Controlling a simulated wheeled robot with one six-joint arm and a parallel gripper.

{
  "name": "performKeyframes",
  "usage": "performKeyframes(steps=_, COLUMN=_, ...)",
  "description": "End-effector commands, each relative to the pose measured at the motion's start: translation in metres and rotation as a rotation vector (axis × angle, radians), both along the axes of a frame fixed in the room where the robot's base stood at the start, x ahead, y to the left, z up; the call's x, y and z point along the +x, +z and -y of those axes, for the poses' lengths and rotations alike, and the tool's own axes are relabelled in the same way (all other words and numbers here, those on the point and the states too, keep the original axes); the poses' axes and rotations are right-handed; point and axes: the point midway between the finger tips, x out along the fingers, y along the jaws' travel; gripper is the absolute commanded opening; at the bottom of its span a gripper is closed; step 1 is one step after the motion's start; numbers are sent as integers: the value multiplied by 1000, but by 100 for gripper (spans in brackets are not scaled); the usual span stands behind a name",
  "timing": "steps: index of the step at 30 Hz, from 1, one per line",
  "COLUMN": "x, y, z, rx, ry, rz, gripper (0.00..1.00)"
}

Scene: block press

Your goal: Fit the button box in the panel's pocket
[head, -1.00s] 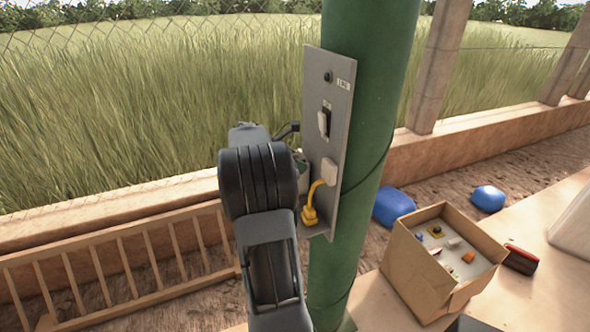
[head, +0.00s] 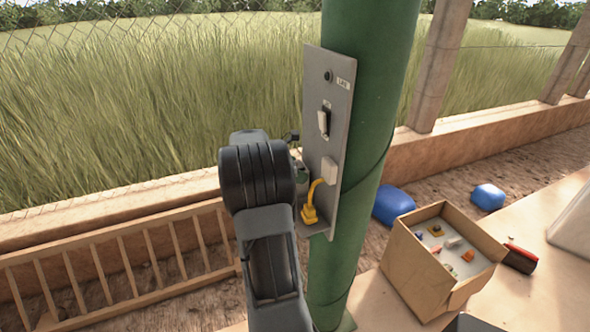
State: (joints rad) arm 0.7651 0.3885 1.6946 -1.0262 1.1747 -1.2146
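The grey panel (head: 340,95) is fixed upright on the green post. It carries a dark round knob, a white rocker switch (head: 323,122), a white box (head: 329,171) and a yellow plug with a cable (head: 311,210). I cannot make out the pocket; my arm stands in front of the panel's left side. My gripper (head: 293,137) is beside the panel's left edge, mostly hidden behind my black wrist, so its fingers do not show clearly. A small greenish part (head: 301,172) shows between wrist and panel; I cannot tell what it is. I cannot identify the button box for certain.
An open cardboard box (head: 415,275) holds several small coloured parts, including a yellow one with a dark top (head: 436,230). Blue sacks (head: 393,205) lie behind it, and a red and black tool (head: 521,258) beside it. A wooden rail (head: 120,265) stands at left.

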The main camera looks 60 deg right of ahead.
Motion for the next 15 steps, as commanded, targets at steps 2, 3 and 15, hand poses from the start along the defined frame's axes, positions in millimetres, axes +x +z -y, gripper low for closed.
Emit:
performKeyframes(steps=2, x=0, y=0, z=0, rx=0, ry=0, rz=0, gripper=91)
performKeyframes(steps=3, x=0, y=0, z=0, rx=0, ry=0, rz=0, gripper=91)
performKeyframes(steps=15, x=26, y=32, z=-32, rx=-3, ry=4, rz=3, gripper=91)
